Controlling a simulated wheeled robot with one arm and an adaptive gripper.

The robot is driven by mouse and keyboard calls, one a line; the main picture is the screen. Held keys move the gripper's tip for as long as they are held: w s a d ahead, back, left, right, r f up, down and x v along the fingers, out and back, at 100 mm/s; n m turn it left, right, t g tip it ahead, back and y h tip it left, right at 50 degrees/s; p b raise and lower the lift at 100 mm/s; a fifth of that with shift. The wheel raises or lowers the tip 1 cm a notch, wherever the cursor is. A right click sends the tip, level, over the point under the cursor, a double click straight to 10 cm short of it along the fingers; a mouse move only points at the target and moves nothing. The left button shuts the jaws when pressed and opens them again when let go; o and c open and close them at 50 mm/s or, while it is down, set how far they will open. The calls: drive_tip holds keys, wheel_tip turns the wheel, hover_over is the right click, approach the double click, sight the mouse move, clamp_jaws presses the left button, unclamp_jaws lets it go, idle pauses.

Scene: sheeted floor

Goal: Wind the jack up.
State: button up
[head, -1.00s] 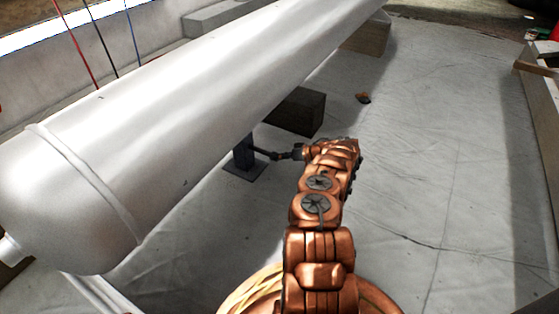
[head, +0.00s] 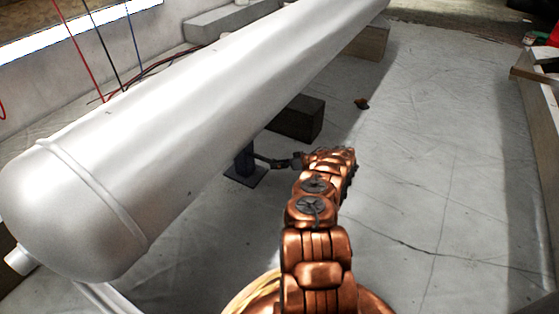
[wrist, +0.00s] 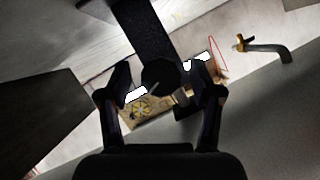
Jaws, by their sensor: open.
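The jack (head: 244,162) is a dark blue post on a square base plate, standing on the sheeted floor under the big pale cylinder (head: 150,130). The cylinder hides its top. A thin dark crank (head: 270,161) reaches from the jack to the right, towards my gripper (head: 295,161). In the wrist view, my gripper (wrist: 160,88) has its two dark fingers spread apart. A dark post (wrist: 152,28) with a rounded, many-sided end shows beyond and between them. A small grey piece lies near the right finger; I cannot tell whether they touch.
A dark block (head: 297,119) sits under the cylinder behind the jack, and a tan block (head: 370,42) supports it farther back. A low wall (head: 540,105) stands at right. The floor between is clear.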

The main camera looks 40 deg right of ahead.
drive_tip(key=shift+a+r+n+h+p, duration=0.1)
drive_tip(key=shift+r+n+h+p, duration=0.4)
drive_tip(key=shift+p, duration=1.5)
drive_tip(key=n+h+p, duration=0.2)
drive_tip(key=p, duration=0.1)
drive_tip(key=shift+f+n+t, duration=0.3)
drive_tip(key=shift+f+n, duration=0.05)
drive_tip(key=shift+n, duration=0.05)
drive_tip(key=n, duration=0.1)
drive_tip(key=n+h, duration=0.1)
drive_tip(key=n+t+h+p, duration=0.1)
drive_tip(key=shift+a+f, duration=0.2)
drive_tip(key=shift+f, duration=0.05)
drive_tip(key=shift+n+h, duration=0.5)
drive_tip(key=shift+d+r, duration=0.1)
